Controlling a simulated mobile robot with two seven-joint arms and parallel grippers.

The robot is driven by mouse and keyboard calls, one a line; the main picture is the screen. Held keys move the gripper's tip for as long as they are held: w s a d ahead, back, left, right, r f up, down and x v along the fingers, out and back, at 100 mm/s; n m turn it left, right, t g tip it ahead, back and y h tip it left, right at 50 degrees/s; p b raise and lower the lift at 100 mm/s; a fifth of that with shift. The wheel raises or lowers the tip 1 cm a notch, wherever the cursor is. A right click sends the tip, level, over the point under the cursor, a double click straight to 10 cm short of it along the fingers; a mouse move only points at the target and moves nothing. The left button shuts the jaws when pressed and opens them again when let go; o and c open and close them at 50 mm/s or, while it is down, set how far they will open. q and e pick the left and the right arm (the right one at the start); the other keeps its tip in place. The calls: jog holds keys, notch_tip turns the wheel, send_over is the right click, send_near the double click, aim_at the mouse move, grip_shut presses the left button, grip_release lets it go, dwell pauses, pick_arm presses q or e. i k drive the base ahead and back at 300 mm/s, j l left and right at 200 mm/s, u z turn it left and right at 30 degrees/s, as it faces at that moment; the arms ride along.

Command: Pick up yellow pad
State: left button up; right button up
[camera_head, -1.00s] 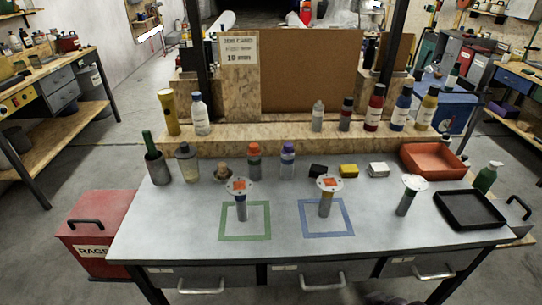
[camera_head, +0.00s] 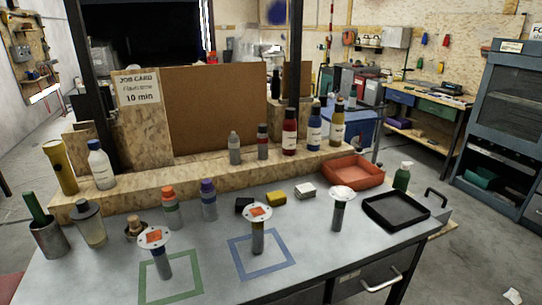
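The yellow pad (camera_head: 276,199) is a small block lying on the grey workbench (camera_head: 210,262). It sits between a black pad (camera_head: 243,205) on its left and a white pad (camera_head: 305,190) on its right. A round-topped stand with an orange patch (camera_head: 257,213) stands just in front and to the left of it. Neither of my grippers shows in the head view.
A blue taped square (camera_head: 276,270) and a green taped square (camera_head: 190,293) mark the bench top. A red tray (camera_head: 372,180), a black tray (camera_head: 422,214) and another round-topped stand (camera_head: 339,211) are at the right. Several bottles stand along the raised wooden shelf (camera_head: 160,186).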

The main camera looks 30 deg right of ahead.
aim_at(277, 198)
jog(key=k+z, duration=0.15)
jog(key=z, duration=1.25)
